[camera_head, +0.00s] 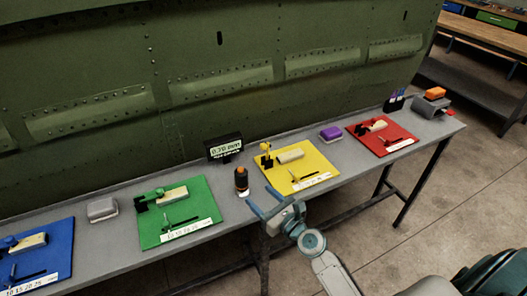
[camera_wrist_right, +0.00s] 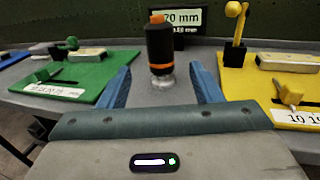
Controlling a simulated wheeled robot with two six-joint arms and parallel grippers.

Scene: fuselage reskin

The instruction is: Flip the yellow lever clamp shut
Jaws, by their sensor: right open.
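The yellow board (camera_head: 313,177) lies on the grey bench, right of the middle. Its yellow lever clamp (camera_head: 266,149) stands at the board's back left corner, with the lever raised upright on a black base. The upright lever also shows at the upper right in the right wrist view (camera_wrist_right: 236,12). A pale block (camera_head: 290,156) lies beside the clamp. My right gripper (camera_head: 262,200) is open and empty at the bench's front edge, front-left of the yellow board. Its blue fingers point toward a black bottle. My left gripper is not in view.
The black bottle with orange bands (camera_head: 241,181) stands between the green board (camera_head: 178,232) and the yellow board. A display (camera_head: 224,148) stands behind it. A purple box (camera_head: 330,133) and red board (camera_head: 397,147) lie farther right. The green fuselage panel (camera_head: 200,60) rises behind the bench.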

